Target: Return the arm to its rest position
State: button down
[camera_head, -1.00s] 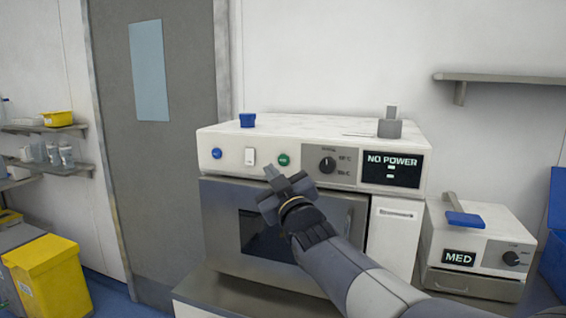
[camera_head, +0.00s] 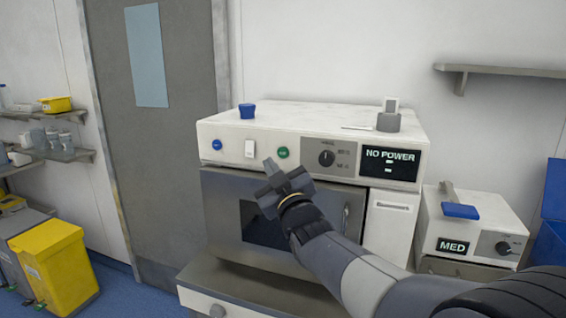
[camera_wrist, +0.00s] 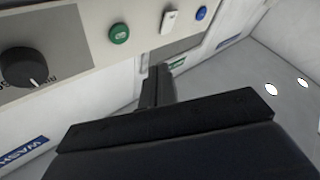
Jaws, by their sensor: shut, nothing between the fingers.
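My gripper (camera_head: 272,170) is in front of the white machine (camera_head: 212,160), below its row of buttons, in the head view. It is shut and empty. My arm reaches up to it from the lower right. The machine's green button (camera_head: 283,153) is just above the fingertips and looks apart from them. In the wrist view the dark gripper (camera_wrist: 158,85) fills the lower middle, with the green button (camera_wrist: 119,33), the white switch (camera_wrist: 170,20) and the black knob (camera_wrist: 24,67) above it. The display (camera_head: 390,165) reads NO POWER.
A smaller white unit marked MED (camera_head: 453,246) stands at right beside a blue bin (camera_head: 550,215). A wall shelf (camera_head: 500,70) is above it. A yellow bin (camera_head: 55,265) stands at left by the grey door (camera_head: 160,150). The floor between is clear.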

jog(key=s, duration=0.1)
jog(key=s+a+b, duration=0.1)
jog(key=s, duration=0.1)
jog(key=shift+s+f, duration=0.1)
jog(key=shift+s, duration=0.1)
dwell(0.3)
jog(key=w, duration=0.1)
jog(key=w+d, duration=0.1)
jog(key=w, duration=0.3)
jog(key=shift+d+f, duration=0.2)
jog(key=shift+d, duration=0.15)
jog(key=shift+w+b, duration=0.15)
jog(key=shift+b, duration=0.45)
